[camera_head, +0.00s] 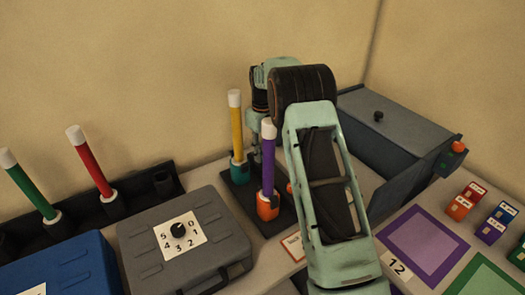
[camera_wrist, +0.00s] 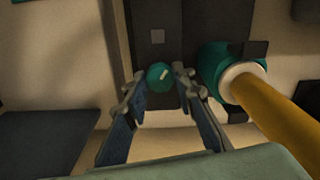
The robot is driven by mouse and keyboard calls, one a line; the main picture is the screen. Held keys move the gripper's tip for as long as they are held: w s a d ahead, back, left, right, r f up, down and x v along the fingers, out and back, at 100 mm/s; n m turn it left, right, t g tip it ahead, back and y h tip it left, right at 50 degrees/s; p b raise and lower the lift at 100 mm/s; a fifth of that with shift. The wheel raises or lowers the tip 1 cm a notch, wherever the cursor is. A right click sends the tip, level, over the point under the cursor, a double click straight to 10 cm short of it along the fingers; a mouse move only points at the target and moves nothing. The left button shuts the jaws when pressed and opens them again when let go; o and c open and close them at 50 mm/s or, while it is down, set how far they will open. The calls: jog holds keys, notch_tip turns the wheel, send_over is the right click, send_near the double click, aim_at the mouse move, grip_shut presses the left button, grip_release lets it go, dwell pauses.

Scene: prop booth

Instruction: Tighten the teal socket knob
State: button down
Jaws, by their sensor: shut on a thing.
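The teal knob (camera_wrist: 160,76) is small, round and marked with a pale line; it sits on the dark base in the wrist view. My gripper (camera_wrist: 161,84) has one finger on each side of the knob and is shut on it. To its right is the teal socket (camera_wrist: 213,66), holding a yellow rod (camera_wrist: 280,107) with a white collar. In the head view the teal socket (camera_head: 238,170) holds the yellow rod (camera_head: 236,128) upright, with a white tip. My arm hides the knob and fingertips there.
An orange socket (camera_head: 268,206) with a purple rod (camera_head: 268,160) stands close in front of the teal one. A grey case with a dial (camera_head: 208,242) is at left, a grey box (camera_head: 395,135) at right. Red and green rods stand in a black rack (camera_head: 150,190).

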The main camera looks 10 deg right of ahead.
jog(key=m, duration=0.5)
jog(key=shift+r+m+p, duration=0.1)
jog(key=shift+m+p, duration=0.2)
jog(key=shift+p, duration=0.1)
jog(key=m, duration=0.5)
jog(key=shift+m, duration=0.3)
jog(key=c, duration=1.6)
grip_release()
notch_tip(320, 180, up, 12)
